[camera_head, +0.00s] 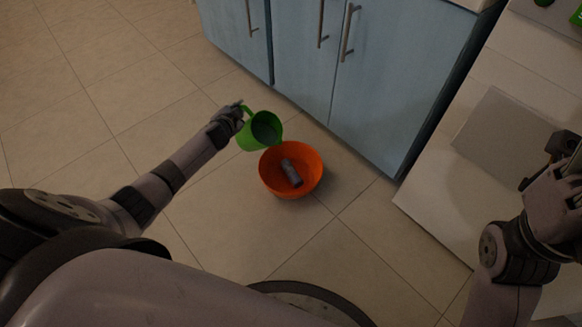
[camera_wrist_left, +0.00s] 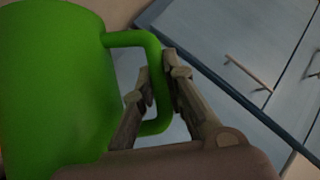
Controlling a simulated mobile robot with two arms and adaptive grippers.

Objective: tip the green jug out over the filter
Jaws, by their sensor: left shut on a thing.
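My left gripper (camera_head: 229,117) is shut on the handle of the green jug (camera_head: 248,136). In the left wrist view the fingers (camera_wrist_left: 158,82) close around the handle, and the jug body (camera_wrist_left: 50,85) fills the left side. In the head view the jug leans with its dark open mouth toward the lower right, beside and partly over the upper left rim of a round orange bowl (camera_head: 308,163). A small grey cylinder (camera_head: 291,173) lies tilted in the bowl; I cannot tell which of these is the filter. My right gripper (camera_head: 562,158) is at the right edge, and its fingers are unclear.
The bowl is on or above the beige tiled floor (camera_head: 130,85). Blue cabinets (camera_head: 400,75) with metal handles stand behind it. A pale surface (camera_head: 440,200) lies at right under my right arm, with green items (camera_head: 575,17) at the top corner. Floor at left is clear.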

